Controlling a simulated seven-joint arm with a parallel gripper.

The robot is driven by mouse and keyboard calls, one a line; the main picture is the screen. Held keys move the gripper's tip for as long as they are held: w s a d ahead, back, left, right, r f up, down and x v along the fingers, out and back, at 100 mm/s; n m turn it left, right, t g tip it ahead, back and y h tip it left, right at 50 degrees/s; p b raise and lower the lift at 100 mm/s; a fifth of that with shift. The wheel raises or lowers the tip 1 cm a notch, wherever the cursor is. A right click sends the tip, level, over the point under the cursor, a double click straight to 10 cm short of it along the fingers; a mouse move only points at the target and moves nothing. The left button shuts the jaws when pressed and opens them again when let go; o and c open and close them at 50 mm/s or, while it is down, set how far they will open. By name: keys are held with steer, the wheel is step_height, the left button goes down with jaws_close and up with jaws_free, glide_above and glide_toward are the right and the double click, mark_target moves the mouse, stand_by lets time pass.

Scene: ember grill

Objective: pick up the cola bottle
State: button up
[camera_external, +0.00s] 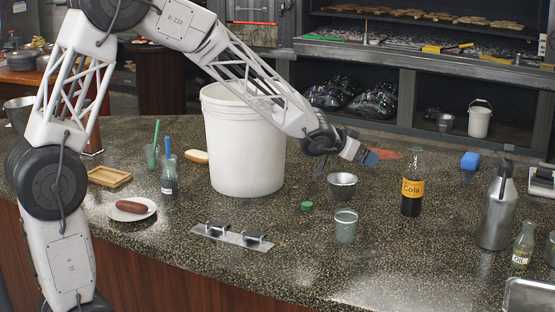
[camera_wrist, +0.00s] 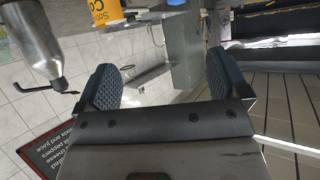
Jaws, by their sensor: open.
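The cola bottle (camera_external: 412,190) stands upright on the speckled counter, dark with an orange label. Its orange label (camera_wrist: 104,11) shows at the top edge of the wrist view, cut off by the frame. My gripper (camera_external: 368,157) is left of the bottle in the external view, at about the height of its upper part, with a visible gap between them. In the wrist view my gripper (camera_wrist: 163,68) has its two dark padded fingers wide apart, with nothing between them.
A small metal bowl (camera_external: 342,187) and a glass (camera_external: 346,226) stand left of the bottle. A steel bottle (camera_external: 496,212) stands to its right, also in the wrist view (camera_wrist: 32,40). A large white bucket (camera_external: 245,145) stands beside my arm.

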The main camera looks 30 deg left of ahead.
mark_target(406, 172)
steer(key=d+f+h, duration=0.1)
steer(key=d, duration=0.2)
steer(key=w+d+f+m+h, duration=0.1)
steer(key=d, duration=0.2)
steer(key=w+d+f, duration=0.1)
steer(key=d, duration=0.2)
steer(key=shift+d+f+m+h, duration=0.2)
steer(key=shift+f+m+h, duration=0.1)
steer(key=shift+h, duration=0.1)
steer(key=shift+x, duration=1.25)
steer(key=shift+d+f, duration=0.1)
steer(key=shift+g, duration=0.3)
steer(key=shift+x, duration=2.5)
steer(key=c, duration=1.2)
